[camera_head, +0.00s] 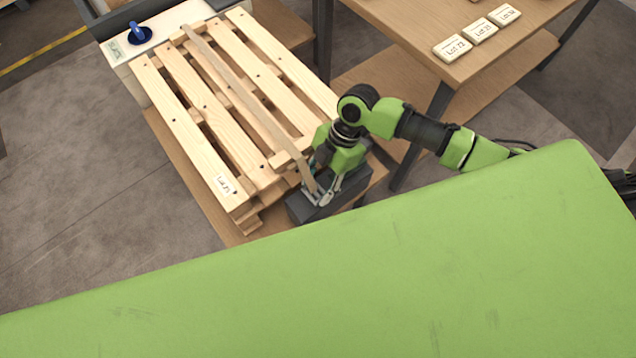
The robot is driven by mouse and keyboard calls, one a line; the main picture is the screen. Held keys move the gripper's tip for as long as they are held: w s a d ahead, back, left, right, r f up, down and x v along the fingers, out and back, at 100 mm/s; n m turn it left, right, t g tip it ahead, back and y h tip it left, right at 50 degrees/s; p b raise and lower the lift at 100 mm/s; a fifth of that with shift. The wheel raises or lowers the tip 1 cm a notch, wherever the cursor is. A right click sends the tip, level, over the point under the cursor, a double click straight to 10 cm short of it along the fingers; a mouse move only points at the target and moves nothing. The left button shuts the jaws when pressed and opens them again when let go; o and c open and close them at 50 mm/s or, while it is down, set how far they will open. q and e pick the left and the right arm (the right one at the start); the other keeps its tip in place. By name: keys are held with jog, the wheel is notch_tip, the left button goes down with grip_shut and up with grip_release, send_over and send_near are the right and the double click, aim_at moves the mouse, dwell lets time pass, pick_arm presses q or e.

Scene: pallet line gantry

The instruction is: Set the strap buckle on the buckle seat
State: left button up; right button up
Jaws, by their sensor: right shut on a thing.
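A flat grey-brown strap (237,92) runs lengthwise over the wooden pallet (178,92) and down past its near end. My right gripper (320,197) is at the strap's near end, shut on the strap buckle, which its fingers mostly hide. The fingers point down at the top of a dark grey block (298,209), which looks like the buckle seat, beside the pallet's near end. I cannot tell whether the buckle touches the seat. My left gripper is not in view.
A white unit with a blue knob (139,32) stands at the far end. Grey floor lies open at left.

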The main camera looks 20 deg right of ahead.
jog(key=shift+s+f+b, duration=0.2)
jog(key=shift+f+b, duration=0.1)
jog(key=shift+f, duration=0.3)
jog(key=o, duration=1.1)
jog(key=shift+f, duration=0.2)
jog(key=shift+o, duration=0.2)
jog(key=shift+d, duration=0.1)
jog(key=shift+r, duration=0.25)
jog(key=v, duration=1.3)
jog(key=shift+a+r+p, duration=0.2)
jog(key=shift+a+p, duration=0.15)
jog(key=shift+p, duration=0.05)
jog(key=shift+a+f, duration=0.1)
